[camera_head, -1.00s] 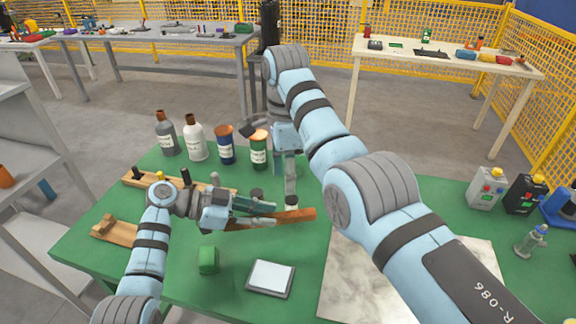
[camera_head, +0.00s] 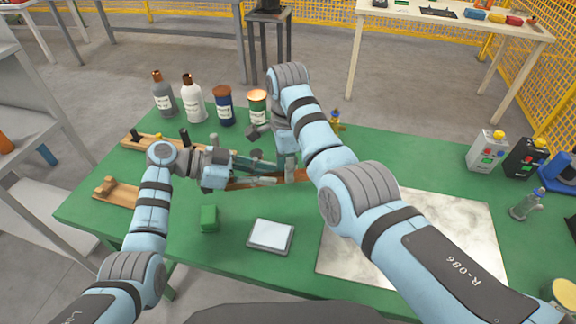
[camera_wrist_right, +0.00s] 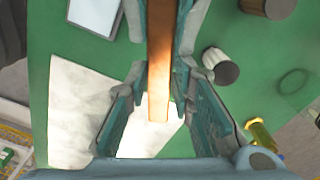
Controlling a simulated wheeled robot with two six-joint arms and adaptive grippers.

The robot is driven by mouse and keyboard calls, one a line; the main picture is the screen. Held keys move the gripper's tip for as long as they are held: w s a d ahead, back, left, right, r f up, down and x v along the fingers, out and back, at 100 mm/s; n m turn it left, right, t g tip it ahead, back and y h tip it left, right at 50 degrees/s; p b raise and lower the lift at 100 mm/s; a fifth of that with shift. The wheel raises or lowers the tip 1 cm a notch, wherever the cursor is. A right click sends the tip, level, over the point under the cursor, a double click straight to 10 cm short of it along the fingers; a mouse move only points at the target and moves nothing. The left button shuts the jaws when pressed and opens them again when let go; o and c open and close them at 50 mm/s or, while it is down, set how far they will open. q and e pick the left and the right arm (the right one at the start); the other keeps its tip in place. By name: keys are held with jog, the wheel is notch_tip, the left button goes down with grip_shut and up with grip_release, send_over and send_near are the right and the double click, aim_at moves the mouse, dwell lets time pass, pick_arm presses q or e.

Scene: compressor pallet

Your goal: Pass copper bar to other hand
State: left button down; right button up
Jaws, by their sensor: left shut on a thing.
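The copper bar (camera_head: 240,184) lies roughly level above the green table, in my left gripper (camera_head: 277,172), which is shut on it. In the right wrist view the bar (camera_wrist_right: 159,75) runs down from the top, with its free end between the right fingers. My right gripper (camera_wrist_right: 160,88) is open, with a finger on each side of the bar and a visible gap to its free end. In the head view my right gripper (camera_head: 291,168) points down at the bar's right part and hides some of it.
Several bottles (camera_head: 193,106) stand at the table's back left. Wooden fixtures (camera_head: 114,193) lie at the left. A green block (camera_head: 209,218) and a tablet (camera_head: 271,235) lie in front. A pale slab (camera_head: 440,245) and control boxes (camera_head: 487,150) are at the right.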

pick_arm(q)
jog(key=c, duration=1.4)
grip_release()
jog(key=shift+o, duration=0.2)
